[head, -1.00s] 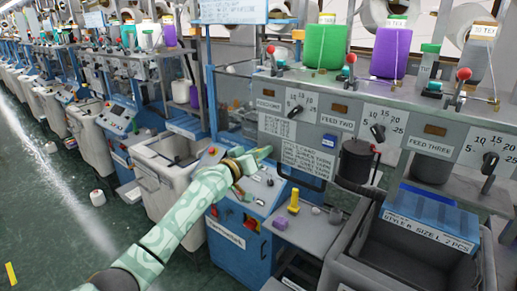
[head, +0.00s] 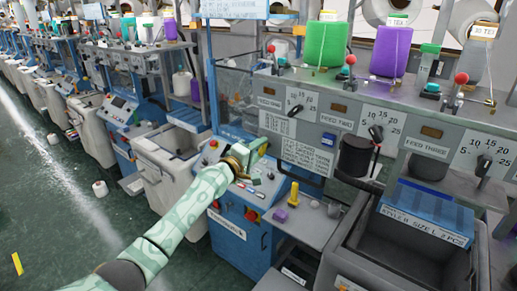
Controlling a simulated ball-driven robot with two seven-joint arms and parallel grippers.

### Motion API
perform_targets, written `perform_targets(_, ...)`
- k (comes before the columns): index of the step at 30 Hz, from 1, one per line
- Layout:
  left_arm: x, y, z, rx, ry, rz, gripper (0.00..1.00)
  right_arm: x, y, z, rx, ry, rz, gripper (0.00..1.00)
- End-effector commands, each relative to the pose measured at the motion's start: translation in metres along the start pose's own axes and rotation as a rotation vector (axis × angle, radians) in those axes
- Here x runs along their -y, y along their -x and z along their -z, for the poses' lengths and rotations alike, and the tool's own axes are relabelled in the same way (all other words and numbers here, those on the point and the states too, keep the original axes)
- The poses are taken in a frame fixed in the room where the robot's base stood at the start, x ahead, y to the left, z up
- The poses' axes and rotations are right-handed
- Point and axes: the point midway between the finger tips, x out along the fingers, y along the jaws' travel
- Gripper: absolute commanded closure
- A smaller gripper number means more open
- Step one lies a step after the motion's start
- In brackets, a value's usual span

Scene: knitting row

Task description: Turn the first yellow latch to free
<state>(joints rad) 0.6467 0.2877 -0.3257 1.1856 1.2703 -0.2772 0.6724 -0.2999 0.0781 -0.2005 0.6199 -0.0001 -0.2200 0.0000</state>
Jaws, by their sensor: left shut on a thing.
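My left gripper (head: 259,163) is at the blue machine's front, below the FEED ONE panel, at the upper edge of the sloped control box. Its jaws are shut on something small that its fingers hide. I cannot make out a yellow latch there. A small yellow upright piece (head: 294,193) stands apart from the gripper, on the grey shelf to its lower right; I cannot tell if it is a latch. My right gripper is not in view.
A purple block (head: 280,215) lies on the shelf. A black-handled lever (head: 296,111) and a lettered plate (head: 307,157) are on the panel to the right. An open grey bin (head: 408,262) stands lower right.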

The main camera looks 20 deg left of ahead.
Motion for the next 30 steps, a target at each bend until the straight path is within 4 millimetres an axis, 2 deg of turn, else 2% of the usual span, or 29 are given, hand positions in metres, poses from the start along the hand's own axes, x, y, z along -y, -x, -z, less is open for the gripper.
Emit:
perform_targets(12, 0.0016, 0.0001, 0.0000, 0.000, 0.195, 0.002, 0.81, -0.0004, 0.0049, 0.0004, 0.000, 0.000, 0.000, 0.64)
perform_targets(29, 0.0022, 0.0002, -0.0002, 0.000, 0.227, 0.002, 0.81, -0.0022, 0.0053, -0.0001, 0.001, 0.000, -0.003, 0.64)
perform_targets(30, 0.0023, 0.0002, -0.0002, 0.000, 0.227, 0.002, 0.53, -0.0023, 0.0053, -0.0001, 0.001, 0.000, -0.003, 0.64)
